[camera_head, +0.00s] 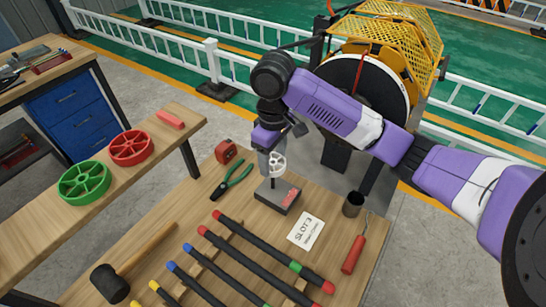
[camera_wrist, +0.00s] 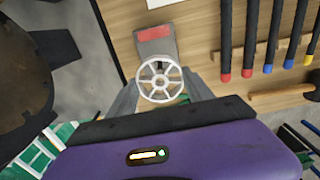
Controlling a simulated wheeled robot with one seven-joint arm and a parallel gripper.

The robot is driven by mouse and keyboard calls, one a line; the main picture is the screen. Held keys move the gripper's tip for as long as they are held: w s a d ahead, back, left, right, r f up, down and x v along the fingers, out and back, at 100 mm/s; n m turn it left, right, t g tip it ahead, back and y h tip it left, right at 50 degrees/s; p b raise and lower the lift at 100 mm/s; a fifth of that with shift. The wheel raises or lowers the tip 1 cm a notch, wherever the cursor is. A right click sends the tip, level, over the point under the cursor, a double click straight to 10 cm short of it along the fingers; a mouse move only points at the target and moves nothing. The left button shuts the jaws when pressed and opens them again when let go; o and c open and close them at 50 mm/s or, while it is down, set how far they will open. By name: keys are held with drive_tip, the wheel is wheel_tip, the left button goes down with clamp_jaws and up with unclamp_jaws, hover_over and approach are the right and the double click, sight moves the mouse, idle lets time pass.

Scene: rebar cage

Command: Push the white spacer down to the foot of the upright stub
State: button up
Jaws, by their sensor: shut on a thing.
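The white spacer (camera_head: 277,163) is a small spoked wheel. It also shows face-on in the wrist view (camera_wrist: 145,91), between my two fingers. My gripper (camera_head: 269,160) is shut on it and holds it above a grey block (camera_head: 287,205) on the table. A short dark upright stub (camera_head: 272,182) shows between the spacer and the block. The block, with a red patch, also shows beyond the spacer in the wrist view (camera_wrist: 157,49). I cannot tell whether the spacer is around the stub or just above it; the stub's top is hidden.
Green-handled pliers (camera_head: 232,181) and a red tape measure (camera_head: 227,151) lie left of the block. A SLOT 3 card (camera_head: 306,231), a dark cup (camera_head: 353,204) and a red-handled tool (camera_head: 354,252) are to the right. Several dark bars (camera_head: 250,256) lie in front. Green (camera_head: 84,183) and red wheels (camera_head: 131,148) lie on the left bench.

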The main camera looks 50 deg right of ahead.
sight(273, 188)
drive_tip(key=shift+f+b, duration=3.15)
drive_tip(key=shift+f, duration=1.75)
drive_tip(key=o, duration=1.6)
drive_tip(key=shift+o, duration=0.2)
drive_tip(key=shift+r+p, duration=0.75)
drive_tip(key=shift+r, duration=3.2)
